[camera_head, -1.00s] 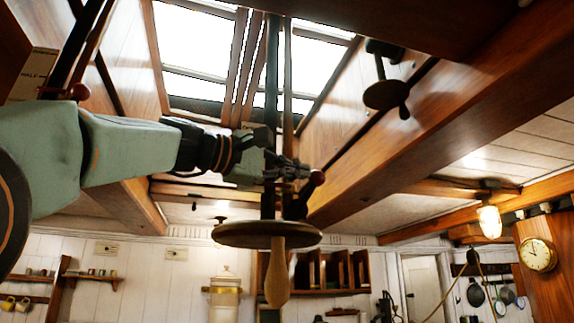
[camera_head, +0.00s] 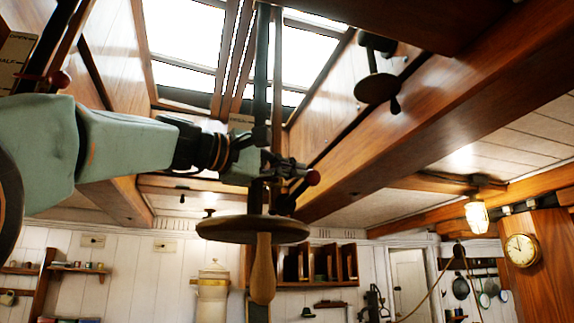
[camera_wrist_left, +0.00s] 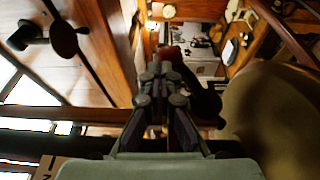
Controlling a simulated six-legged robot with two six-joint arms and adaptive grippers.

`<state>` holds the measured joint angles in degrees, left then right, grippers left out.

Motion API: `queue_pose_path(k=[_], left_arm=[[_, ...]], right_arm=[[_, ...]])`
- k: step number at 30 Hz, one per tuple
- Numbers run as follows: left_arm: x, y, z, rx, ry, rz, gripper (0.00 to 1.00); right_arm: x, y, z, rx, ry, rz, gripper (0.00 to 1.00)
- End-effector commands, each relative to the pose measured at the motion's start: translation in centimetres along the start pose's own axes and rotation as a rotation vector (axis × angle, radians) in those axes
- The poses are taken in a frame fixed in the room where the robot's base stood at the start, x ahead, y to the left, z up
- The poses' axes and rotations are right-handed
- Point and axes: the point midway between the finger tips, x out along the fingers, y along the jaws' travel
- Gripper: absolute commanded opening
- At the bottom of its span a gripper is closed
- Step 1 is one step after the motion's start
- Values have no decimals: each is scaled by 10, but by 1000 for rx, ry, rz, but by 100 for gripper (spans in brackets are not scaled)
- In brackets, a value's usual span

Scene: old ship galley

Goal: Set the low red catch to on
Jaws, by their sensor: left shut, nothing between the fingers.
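A red ball knob (camera_head: 313,177) tops a dark lever on the hanging pole (camera_head: 262,70), just above a round wooden disc (camera_head: 222,229). I take it for the low red catch; it leans to the right. My left gripper (camera_head: 300,169) is shut and empty, its fingertips right beside the knob; I cannot tell if they touch. In the left wrist view the red knob (camera_wrist_left: 171,53) shows just beyond the shut fingertips (camera_wrist_left: 162,72), with the dark lever (camera_wrist_left: 204,100) to their right. The lever's foot is partly hidden. My right gripper is not in view.
Another red knob (camera_head: 60,79) sits at the far left by a lettered plate (camera_head: 20,55). A wooden handle (camera_head: 263,270) hangs below the disc. A heavy beam (camera_head: 430,120) runs along the right. A dark propeller-shaped fitting (camera_head: 378,88) hangs upper right.

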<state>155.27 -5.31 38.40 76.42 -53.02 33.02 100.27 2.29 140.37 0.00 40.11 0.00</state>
Motion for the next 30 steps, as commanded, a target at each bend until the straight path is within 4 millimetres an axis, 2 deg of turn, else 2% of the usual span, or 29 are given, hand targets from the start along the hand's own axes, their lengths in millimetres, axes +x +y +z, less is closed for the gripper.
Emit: queue_pose_path(k=[12, 30], left_arm=[[22, -4, 7, 0, -1, -2, 0], [42, -19, 14, 1, -1, -1, 0]], right_arm=[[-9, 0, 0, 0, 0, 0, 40], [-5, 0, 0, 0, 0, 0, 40]])
